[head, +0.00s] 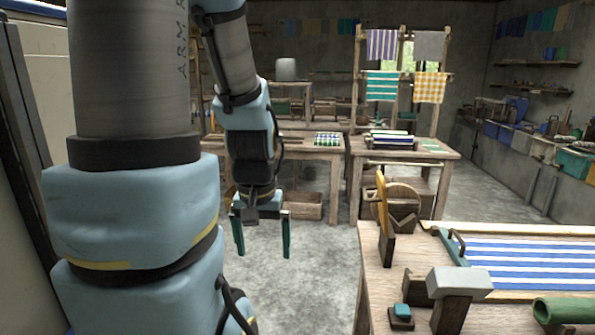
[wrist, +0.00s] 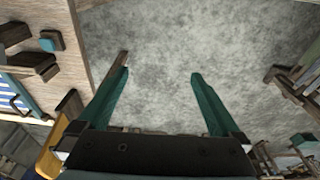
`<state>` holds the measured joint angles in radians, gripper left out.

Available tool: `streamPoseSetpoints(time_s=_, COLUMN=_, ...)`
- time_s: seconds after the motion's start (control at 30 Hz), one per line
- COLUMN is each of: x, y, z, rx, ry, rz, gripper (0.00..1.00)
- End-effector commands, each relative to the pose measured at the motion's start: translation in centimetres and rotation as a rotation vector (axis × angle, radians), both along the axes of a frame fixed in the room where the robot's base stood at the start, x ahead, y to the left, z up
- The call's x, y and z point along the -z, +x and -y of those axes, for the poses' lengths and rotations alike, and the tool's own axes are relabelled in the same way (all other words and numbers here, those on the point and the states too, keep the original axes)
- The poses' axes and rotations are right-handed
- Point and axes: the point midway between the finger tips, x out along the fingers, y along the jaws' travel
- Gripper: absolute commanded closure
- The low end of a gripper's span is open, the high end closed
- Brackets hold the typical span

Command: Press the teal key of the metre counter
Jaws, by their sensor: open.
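A small teal key (head: 402,311) sits on a dark block at the near left corner of the wooden loom table (head: 385,275) in the head view. Beside it, to the right, stands a dark wooden post with a grey head (head: 459,282); I cannot tell which of these parts belong to the metre counter. The teal key also shows in the wrist view (wrist: 50,41), near the table edge at upper left. My gripper (head: 264,250) is open and empty, pointing down over the floor, left of the table and apart from the key. Its teal fingers show spread in the wrist view (wrist: 160,76).
The loom holds a blue-and-white striped cloth (head: 530,262). A yellow and dark wooden piece (head: 383,215) stands upright at the table's left edge. A green roll (head: 563,309) lies at lower right. Other tables (head: 320,147) stand behind. The floor (head: 320,250) around my gripper is clear.

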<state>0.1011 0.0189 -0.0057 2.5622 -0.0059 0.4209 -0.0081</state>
Motion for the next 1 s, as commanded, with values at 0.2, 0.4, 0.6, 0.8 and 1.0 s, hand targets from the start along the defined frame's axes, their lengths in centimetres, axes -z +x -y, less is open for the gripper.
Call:
streamPoseSetpoints(time_s=0.2, x=0.0, y=0.0, z=0.1, rx=0.004, ry=0.001, rz=0.000, gripper=0.20)
streamPoseSetpoints(time_s=0.4, x=0.4, y=0.6, z=1.0, rx=0.011, ry=0.000, rz=0.001, gripper=0.43)
streamPoseSetpoints(time_s=0.6, x=1.4, y=2.0, z=4.8, rx=0.021, ry=0.000, rz=0.007, gripper=0.65)
streamPoseSetpoints(time_s=0.8, x=2.3, y=3.2, z=9.8, rx=0.025, ry=0.003, rz=0.020, gripper=0.88)
streamPoseSetpoints(time_s=1.0, x=3.2, y=3.7, z=15.2, rx=0.027, ry=0.006, rz=0.043, gripper=1.00)
